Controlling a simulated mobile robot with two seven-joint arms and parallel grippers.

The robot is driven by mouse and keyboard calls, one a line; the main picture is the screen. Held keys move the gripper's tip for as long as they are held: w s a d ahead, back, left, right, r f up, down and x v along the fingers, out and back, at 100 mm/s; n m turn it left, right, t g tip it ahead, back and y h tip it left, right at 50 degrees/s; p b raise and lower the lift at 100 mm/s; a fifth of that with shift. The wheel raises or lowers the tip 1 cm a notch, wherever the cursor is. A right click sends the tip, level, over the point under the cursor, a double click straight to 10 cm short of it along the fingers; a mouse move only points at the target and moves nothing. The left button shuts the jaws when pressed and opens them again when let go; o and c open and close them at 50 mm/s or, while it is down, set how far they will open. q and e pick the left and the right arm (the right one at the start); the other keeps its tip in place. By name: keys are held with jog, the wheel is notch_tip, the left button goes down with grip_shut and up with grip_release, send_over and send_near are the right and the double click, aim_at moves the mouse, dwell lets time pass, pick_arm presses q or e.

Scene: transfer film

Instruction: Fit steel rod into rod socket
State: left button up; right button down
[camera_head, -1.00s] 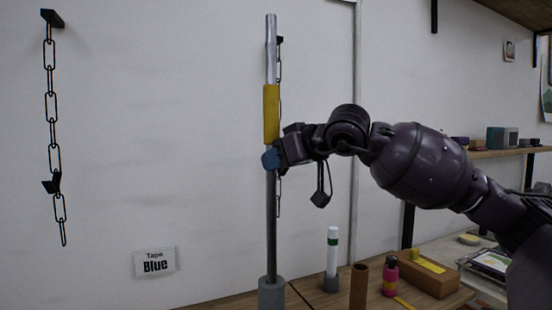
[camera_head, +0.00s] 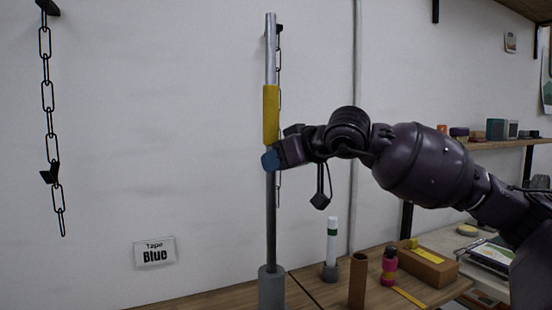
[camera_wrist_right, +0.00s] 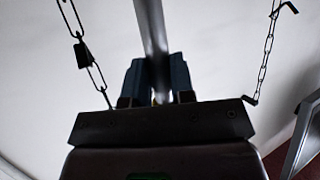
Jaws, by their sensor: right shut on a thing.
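The steel rod (camera_head: 271,55) stands upright, silver at the top, with a yellow band and a dark lower length. My right gripper (camera_head: 270,159) is shut on it just below the yellow band, with blue fingertips. In the right wrist view the rod (camera_wrist_right: 152,30) passes between the blue fingers (camera_wrist_right: 156,80). The grey cylindrical rod socket (camera_head: 271,290) stands on the bench at the bottom of the head view. The rod's lower end meets the socket's top in the picture and is hidden there; its depth inside cannot be told. My left gripper is not in view.
A brown tube (camera_head: 357,284), a pink bottle (camera_head: 389,268) and a brown box (camera_head: 428,270) stand to the right. A black chain (camera_head: 49,110) hangs at left, another behind the rod.

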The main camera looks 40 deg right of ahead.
aim_at(275, 209)
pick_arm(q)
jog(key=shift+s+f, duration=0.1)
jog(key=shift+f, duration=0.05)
pick_arm(e)
jog(key=shift+f, duration=0.7)
jog(key=shift+f, duration=0.6)
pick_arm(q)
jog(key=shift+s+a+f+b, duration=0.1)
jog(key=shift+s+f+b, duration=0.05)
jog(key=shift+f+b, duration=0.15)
pick_arm(e)
jog(key=shift+f, duration=1.15)
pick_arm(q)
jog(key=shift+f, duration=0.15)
pick_arm(e)
jog(key=shift+f, duration=0.6)
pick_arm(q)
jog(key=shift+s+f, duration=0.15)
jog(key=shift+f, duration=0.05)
pick_arm(e)
jog(key=shift+f, duration=0.85)
pick_arm(q)
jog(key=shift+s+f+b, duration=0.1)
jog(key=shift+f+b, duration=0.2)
jog(key=shift+b, duration=0.1)
pick_arm(e)
jog(key=shift+f, duration=1.1)
jog(key=c, duration=0.9)
grip_release()
